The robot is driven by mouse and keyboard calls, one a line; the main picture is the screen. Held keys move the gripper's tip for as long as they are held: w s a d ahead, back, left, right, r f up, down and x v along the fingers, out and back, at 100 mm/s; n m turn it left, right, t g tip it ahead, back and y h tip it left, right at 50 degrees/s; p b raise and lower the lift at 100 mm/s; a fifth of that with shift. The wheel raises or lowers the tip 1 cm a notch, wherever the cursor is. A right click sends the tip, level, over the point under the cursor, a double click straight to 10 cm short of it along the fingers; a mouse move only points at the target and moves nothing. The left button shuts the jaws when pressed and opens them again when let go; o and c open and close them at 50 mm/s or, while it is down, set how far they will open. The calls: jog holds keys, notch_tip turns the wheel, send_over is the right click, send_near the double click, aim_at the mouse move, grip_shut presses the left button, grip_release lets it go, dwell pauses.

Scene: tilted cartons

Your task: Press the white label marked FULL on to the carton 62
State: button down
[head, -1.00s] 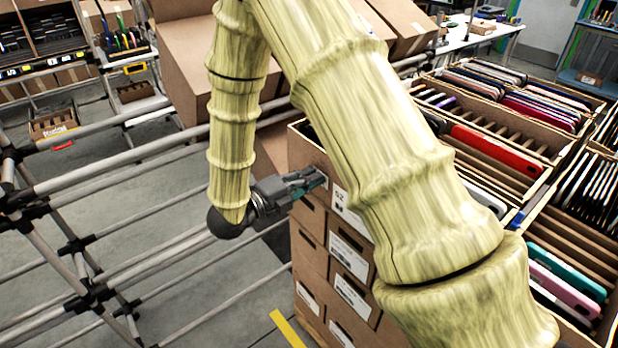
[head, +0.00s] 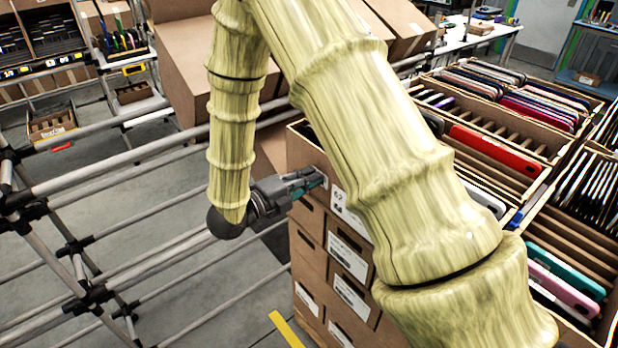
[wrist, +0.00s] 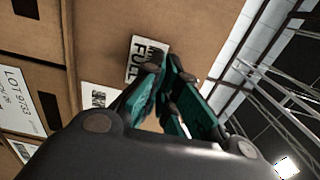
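Carton 62 (head: 306,150) is the top box of the stack in the head view, with a white label reading 62 (head: 338,200) on its face. My gripper (head: 318,182) is close to that face, left of the 62 label. In the wrist view, the white label marked FULL (wrist: 143,60) lies against the brown carton face (wrist: 190,25), seemingly flat. My gripper's teal-padded fingers (wrist: 168,76) stand slightly apart, and one fingertip covers the label's right edge. Whether the fingertip touches the label cannot be made out.
More labelled cartons (head: 347,258) are stacked below. Open boxes of phone cases (head: 500,150) stand at the right, partly behind my arm. A pipe rack (head: 110,160) is at the left. Large tilted cartons (head: 195,75) stand behind my arm.

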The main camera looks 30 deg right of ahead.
jog(key=c, duration=1.6)
grip_release()
jog(key=shift+o, duration=0.2)
jog(key=shift+a, duration=0.1)
jog(key=s+a+b, duration=0.1)
jog(key=a, duration=1.6)
jog(key=shift+s+a, duration=0.2)
jog(key=shift+a, duration=0.15)
